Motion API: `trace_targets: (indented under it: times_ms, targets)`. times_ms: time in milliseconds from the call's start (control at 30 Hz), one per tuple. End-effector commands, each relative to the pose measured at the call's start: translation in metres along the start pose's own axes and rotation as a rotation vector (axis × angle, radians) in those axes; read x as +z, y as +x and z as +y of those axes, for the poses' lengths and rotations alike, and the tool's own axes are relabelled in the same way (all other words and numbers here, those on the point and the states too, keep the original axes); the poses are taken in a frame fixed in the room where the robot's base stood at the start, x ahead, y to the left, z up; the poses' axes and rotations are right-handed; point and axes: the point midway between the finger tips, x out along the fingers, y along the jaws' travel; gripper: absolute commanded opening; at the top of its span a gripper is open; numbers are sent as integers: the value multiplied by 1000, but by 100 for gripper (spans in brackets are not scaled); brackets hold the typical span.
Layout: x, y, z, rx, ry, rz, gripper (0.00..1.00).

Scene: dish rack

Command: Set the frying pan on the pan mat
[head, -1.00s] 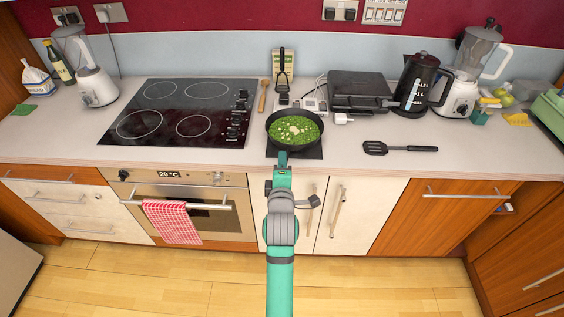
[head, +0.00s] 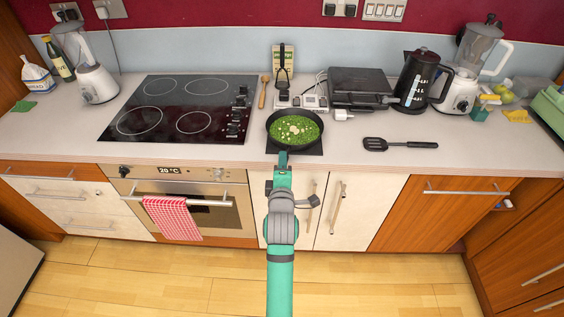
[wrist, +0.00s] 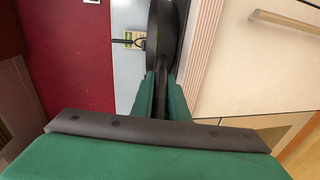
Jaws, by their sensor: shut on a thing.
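The black frying pan (head: 270,138), filled with green peas and some pale pieces, is upright over the dark pan mat (head: 312,151). Its front handle points toward me. The mat's front part shows below the pan and the rest is hidden under it. I cannot tell whether the pan touches the mat. My gripper (head: 283,163) is shut on the pan's handle at the counter's front edge. In the wrist view the handle runs between my two green fingers (wrist: 168,98), and the pan's dark side (wrist: 153,40) shows beyond them.
A black spatula (head: 400,145) lies to the right of the pan. A black hob (head: 180,108) is at the left. Behind stand a phone holder (head: 283,65), a black grill (head: 360,88), a kettle (head: 415,80) and a blender (head: 475,70). Counter is clear between pan and spatula.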

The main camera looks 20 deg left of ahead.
Motion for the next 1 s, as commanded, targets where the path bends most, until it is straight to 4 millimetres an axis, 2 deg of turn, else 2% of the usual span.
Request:
trace_targets:
  times_ms: [333, 367, 400, 433, 467, 867, 933, 1000]
  targets:
    - [0, 0, -1, 7, -1, 0, 0]
    - [0, 0, -1, 7, -1, 0, 16]
    - [0, 0, -1, 6, -1, 0, 26]
    - [0, 0, -1, 6, -1, 0, 33]
    - [0, 0, -2, 5, -1, 0, 36]
    - [0, 1, -5, -3, 0, 0, 36]
    - [0, 1, -5, -3, 0, 0, 20]
    - [0, 1, -5, -2, 0, 0, 20]
